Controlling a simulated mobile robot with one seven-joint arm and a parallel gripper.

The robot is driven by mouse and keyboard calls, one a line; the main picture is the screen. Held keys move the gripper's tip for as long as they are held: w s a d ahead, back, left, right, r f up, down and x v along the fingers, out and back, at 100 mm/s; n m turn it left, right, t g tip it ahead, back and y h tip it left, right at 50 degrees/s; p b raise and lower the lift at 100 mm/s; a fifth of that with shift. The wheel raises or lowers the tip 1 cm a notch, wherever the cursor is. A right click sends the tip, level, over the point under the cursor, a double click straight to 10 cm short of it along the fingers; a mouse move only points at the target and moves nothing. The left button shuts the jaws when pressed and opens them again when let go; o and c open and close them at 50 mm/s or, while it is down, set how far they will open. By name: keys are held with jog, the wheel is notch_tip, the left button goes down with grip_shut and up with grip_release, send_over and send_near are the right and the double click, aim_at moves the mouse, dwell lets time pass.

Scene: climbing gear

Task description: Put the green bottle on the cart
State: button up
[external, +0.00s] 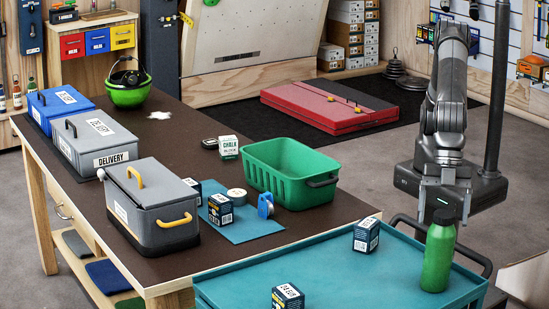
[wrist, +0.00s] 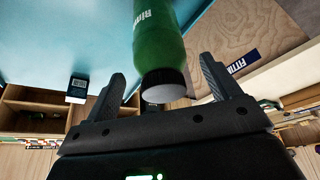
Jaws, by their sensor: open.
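The green bottle (external: 437,262) with a dark cap stands upright at the right end of the teal cart (external: 350,275). In the wrist view the bottle (wrist: 158,35) points its cap towards me, and the cap lies between the two fingers with space on both sides. My gripper (external: 447,208) is directly above the bottle at cap height, fingers apart; in the wrist view my gripper (wrist: 165,82) is open and holds nothing. Whether a finger touches the cap cannot be told.
Two small dark boxes (external: 366,234) (external: 288,297) stand on the cart. The brown workbench (external: 170,215) beside it carries a green basket (external: 290,172), a grey cooler (external: 150,205) and other gear. The cart's raised rim and a dark handle lie near the bottle. The cart's middle is clear.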

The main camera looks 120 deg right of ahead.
jog(key=v, duration=0.7)
jog(key=shift+r, duration=0.35)
jog(key=shift+d, duration=0.2)
jog(key=s+d+r+m, duration=0.1)
jog(key=s+d+r, duration=0.15)
jog(key=d, duration=0.75)
jog(key=s+d+r+m+t, duration=0.15)
jog(key=d+r, duration=0.25)
jog(key=d, duration=0.5)
jog(key=s+d+r+m, duration=0.2)
jog(key=d+r, duration=0.1)
jog(key=d, duration=0.7)
jog(key=s+d+f+m+h, duration=0.1)
jog(key=s+d+f+m, duration=0.1)
jog(key=s+d, duration=0.8)
jog(key=s+d+f+m+h, duration=0.2)
jog(key=s+d+f, duration=0.3)
jog(key=s+d, duration=0.5)
jog(key=shift+s+t, duration=0.45)
jog(key=shift+s, duration=0.5)
